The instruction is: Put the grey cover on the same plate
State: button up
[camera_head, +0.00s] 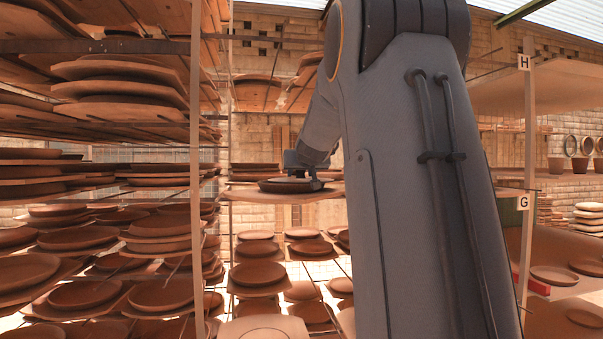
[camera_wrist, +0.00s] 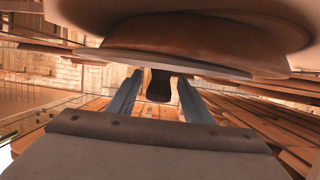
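My gripper (camera_head: 303,179) is over a dark, flat round piece (camera_head: 287,186) that lies on a board (camera_head: 283,197) on the middle rack. I cannot tell whether this piece is the grey cover or a plate. In the wrist view my gripper (camera_wrist: 160,84) has its two fingers apart. A small dark, knob-like thing (camera_wrist: 158,87) shows between them, with narrow gaps on both sides. Large round brown ware (camera_wrist: 195,45) fills the top of that view, close to the camera. No clearly grey cover can be made out.
A rack post (camera_head: 196,170) stands left of my gripper. Stacked clay plates (camera_head: 120,85) crowd the left shelves, and more plates (camera_head: 257,273) lie below. My arm hides the middle right.

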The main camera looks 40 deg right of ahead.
jog(key=shift+r, duration=0.1)
jog(key=b+v, duration=0.1)
jog(key=v, duration=1.1)
dwell(0.4)
